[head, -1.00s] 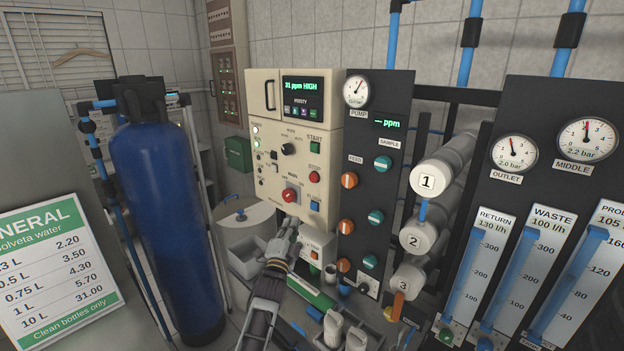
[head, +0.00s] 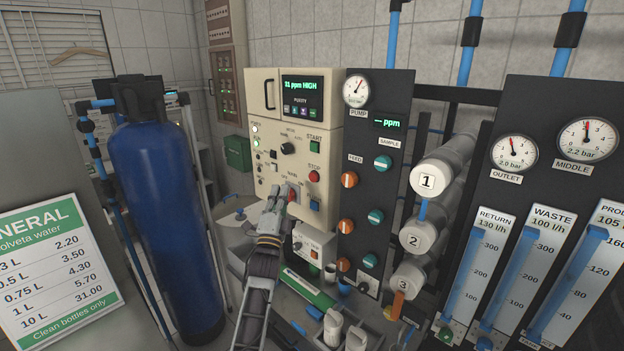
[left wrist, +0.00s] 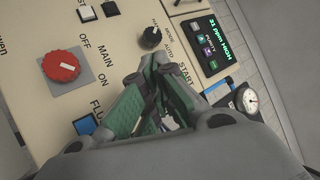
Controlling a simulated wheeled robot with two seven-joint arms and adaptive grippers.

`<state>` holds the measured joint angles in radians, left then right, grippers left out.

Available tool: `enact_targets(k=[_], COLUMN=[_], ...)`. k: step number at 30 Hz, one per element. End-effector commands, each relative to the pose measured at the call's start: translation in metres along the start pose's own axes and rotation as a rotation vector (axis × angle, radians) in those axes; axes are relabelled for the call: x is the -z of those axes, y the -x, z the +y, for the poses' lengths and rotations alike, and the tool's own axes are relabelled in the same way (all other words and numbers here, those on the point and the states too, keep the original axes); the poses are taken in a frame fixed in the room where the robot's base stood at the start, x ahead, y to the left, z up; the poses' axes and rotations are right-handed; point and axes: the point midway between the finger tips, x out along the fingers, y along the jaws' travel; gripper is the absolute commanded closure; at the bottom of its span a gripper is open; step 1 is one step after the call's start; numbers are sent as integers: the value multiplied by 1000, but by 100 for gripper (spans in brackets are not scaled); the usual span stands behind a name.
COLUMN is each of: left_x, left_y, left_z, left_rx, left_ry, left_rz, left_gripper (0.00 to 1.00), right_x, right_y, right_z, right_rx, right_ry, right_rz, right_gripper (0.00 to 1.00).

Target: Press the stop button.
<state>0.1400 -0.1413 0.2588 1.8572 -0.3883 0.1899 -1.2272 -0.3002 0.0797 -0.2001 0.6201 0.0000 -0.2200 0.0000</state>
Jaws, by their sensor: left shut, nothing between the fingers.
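The stop button (head: 314,176) is a round red button under the STOP label on the cream control panel (head: 262,110) in the head view. My left gripper (head: 278,197) is shut and empty, in front of the panel's lower part, left of and below the stop button. It overlaps the red MAIN knob (head: 292,193) in the picture; I cannot tell whether it touches. In the left wrist view, my gripper's fingers (left wrist: 158,98) are together near the START label, and the stop button is not visible, likely hidden behind them. My right gripper is not in view.
The green start button (head: 315,147) is above the stop button, and a blue button (head: 314,205) is below it. The MAIN knob also shows in the left wrist view (left wrist: 60,66). A dark panel with valves (head: 372,260) stands to the right, a blue tank (head: 160,220) to the left.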

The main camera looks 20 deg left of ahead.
Motion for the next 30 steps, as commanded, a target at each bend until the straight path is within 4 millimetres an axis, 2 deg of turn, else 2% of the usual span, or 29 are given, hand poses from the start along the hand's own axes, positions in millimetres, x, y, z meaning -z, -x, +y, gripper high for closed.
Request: enact_targets(k=[11,30], left_x=[9,36], left_y=[-11,-49], left_z=[9,39], left_rx=[0,0], left_ry=[2,2], left_rz=[0,0], left_gripper=[100,100], right_x=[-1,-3], right_y=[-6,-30], right_z=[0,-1], right_rx=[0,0], right_ry=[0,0], right_rz=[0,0], right_gripper=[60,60])
